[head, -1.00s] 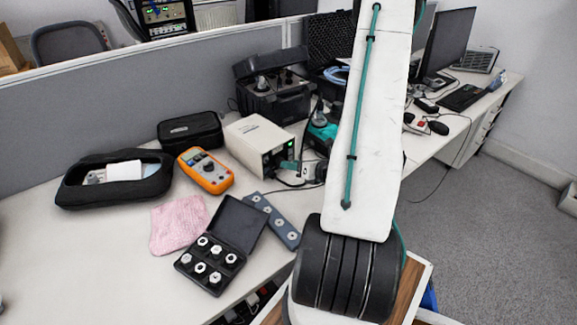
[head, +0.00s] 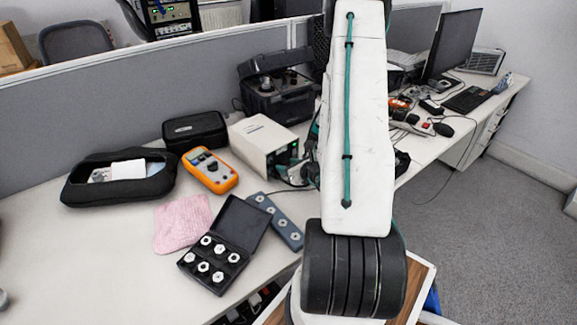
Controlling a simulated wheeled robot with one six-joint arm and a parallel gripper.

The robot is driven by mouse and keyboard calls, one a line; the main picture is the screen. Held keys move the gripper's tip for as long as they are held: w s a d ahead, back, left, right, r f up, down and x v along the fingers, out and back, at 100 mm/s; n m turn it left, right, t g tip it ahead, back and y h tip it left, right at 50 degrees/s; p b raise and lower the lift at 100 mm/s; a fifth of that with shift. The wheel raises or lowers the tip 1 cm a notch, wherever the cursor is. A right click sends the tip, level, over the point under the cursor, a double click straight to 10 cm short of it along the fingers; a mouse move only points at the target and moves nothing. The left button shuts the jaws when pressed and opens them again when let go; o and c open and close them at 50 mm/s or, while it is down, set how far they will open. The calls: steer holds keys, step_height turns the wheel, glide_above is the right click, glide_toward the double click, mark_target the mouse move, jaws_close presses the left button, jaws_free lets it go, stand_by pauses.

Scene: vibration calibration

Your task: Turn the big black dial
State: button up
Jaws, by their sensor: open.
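A beige instrument box (head: 255,138) stands on the desk with its dark front panel (head: 286,155) facing right. A green light shows on the panel; I cannot make out a big black dial there. Behind it, an open black case (head: 277,92) holds a device with dark round knobs on top, too small to tell apart. My white arm with a green cable crosses the view right of the box. My gripper (head: 308,172) is open, mostly hidden behind the arm, close to the front panel. I cannot tell whether it touches anything.
An orange multimeter (head: 209,170), black pouch (head: 195,130), open black bag (head: 118,178), pink cloth (head: 183,223), case of metal pieces (head: 225,245) and grey-blue bar (head: 277,220) lie left of my arm. A monitor (head: 452,45) and keyboard (head: 468,98) stand right. The front-left desk is clear.

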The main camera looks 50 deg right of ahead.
steer(key=shift+c, duration=0.2)
steer(key=c, duration=0.7)
steer(key=shift+o, duration=0.3)
steer(key=shift+d+m+y, duration=0.15)
steer(key=shift+m+y, duration=1.25)
steer(key=shift+m, duration=0.7)
steer(key=shift+t, duration=0.3)
steer(key=o, duration=0.7)
